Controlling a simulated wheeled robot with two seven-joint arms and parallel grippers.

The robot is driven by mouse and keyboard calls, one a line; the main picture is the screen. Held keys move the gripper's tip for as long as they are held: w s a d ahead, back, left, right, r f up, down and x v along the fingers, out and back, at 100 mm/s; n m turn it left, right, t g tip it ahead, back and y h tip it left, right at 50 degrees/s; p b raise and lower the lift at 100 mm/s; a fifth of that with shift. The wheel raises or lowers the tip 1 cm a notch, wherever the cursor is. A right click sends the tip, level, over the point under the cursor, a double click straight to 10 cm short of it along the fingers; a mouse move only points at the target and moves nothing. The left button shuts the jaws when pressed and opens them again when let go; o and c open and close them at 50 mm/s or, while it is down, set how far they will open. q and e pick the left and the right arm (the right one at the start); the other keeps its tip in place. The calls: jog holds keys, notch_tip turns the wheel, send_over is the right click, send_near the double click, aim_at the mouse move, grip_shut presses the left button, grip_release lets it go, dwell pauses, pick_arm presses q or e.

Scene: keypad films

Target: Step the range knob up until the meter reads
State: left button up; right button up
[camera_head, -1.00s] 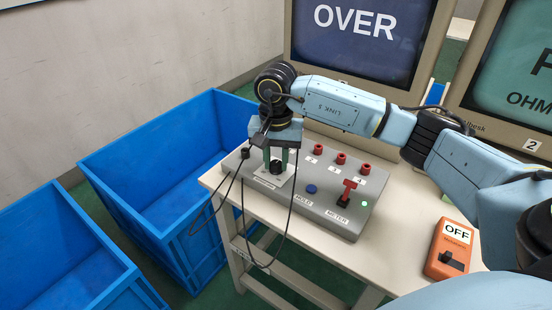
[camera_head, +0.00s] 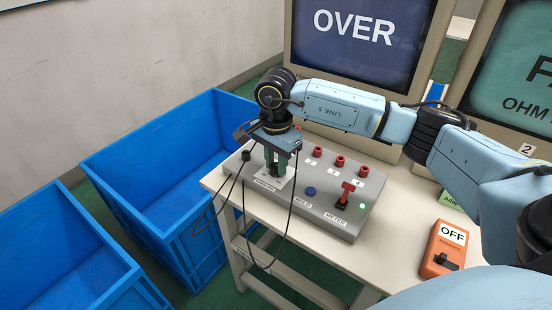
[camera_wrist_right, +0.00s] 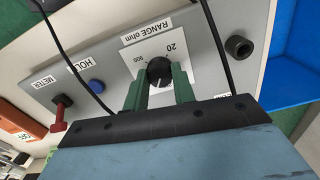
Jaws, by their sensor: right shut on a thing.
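In the head view my right gripper (camera_head: 277,168) points down over the knob at the left part of the grey panel (camera_head: 325,218). The meter screen (camera_head: 355,35) reads "OVER". My left gripper is not in view.
The panel has red sockets (camera_head: 340,160), a blue HOLD button (camera_head: 310,191), a red METER switch (camera_head: 346,193) and a lit green lamp (camera_head: 362,206). Black cables hang at the gripper. An orange device reading "OFF" (camera_head: 445,248) lies right. Blue crates (camera_head: 150,165) stand left.

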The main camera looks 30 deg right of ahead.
aim_at(276, 166)
jog(key=shift+r+m, duration=0.1)
jog(key=shift+m, duration=0.9)
jog(key=m+p, duration=0.4)
jog(key=m, duration=0.5)
jog(key=m+p, duration=0.3)
jog(key=m, duration=0.4)
jog(key=shift+m, duration=0.3)
jog(key=shift+m+p, duration=0.45)
jog(key=shift+m, duration=0.35)
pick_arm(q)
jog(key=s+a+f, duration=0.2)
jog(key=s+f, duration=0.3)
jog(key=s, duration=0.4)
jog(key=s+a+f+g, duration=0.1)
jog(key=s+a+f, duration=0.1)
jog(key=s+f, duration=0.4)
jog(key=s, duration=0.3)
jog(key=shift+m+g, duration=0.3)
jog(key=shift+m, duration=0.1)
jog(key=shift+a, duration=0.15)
pick_arm(e)
jog(key=o, duration=1)
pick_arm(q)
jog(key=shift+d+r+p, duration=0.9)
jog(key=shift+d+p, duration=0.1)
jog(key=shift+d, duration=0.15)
pick_arm(e)
notch_tip(276, 166, up, 13)
jog(key=shift+r, duration=0.15)
